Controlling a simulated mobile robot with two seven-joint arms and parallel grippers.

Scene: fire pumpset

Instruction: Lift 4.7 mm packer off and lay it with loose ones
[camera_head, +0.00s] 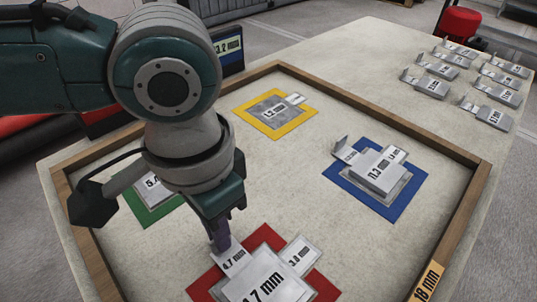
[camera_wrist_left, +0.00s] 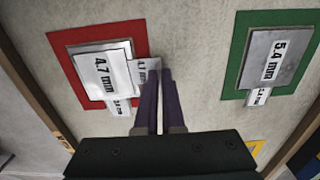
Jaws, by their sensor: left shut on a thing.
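The 4.7 mm packer (camera_head: 265,283) is a grey plate over the red square (camera_head: 321,285) at the bottom of the head view. It also shows in the left wrist view (camera_wrist_left: 100,72). My left gripper (camera_head: 223,250) reaches down to its upright-side tab labelled 4.7 mm (camera_head: 234,262), and its purple fingers (camera_wrist_left: 158,75) are closed on that tab. A 3.8 mm tab (camera_head: 301,254) sticks out from beside the plate. I cannot tell whether the plate is clear of what lies below. Loose packers (camera_head: 440,70) lie on the table at the upper right. My right gripper is not in view.
A wooden frame (camera_head: 350,104) borders the work area. Inside are a yellow square (camera_head: 246,118), a blue square (camera_head: 399,207) with an 11.3 mm stack (camera_head: 380,177), and a green square (camera_head: 147,214). A small display (camera_head: 229,48) stands behind my left arm.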

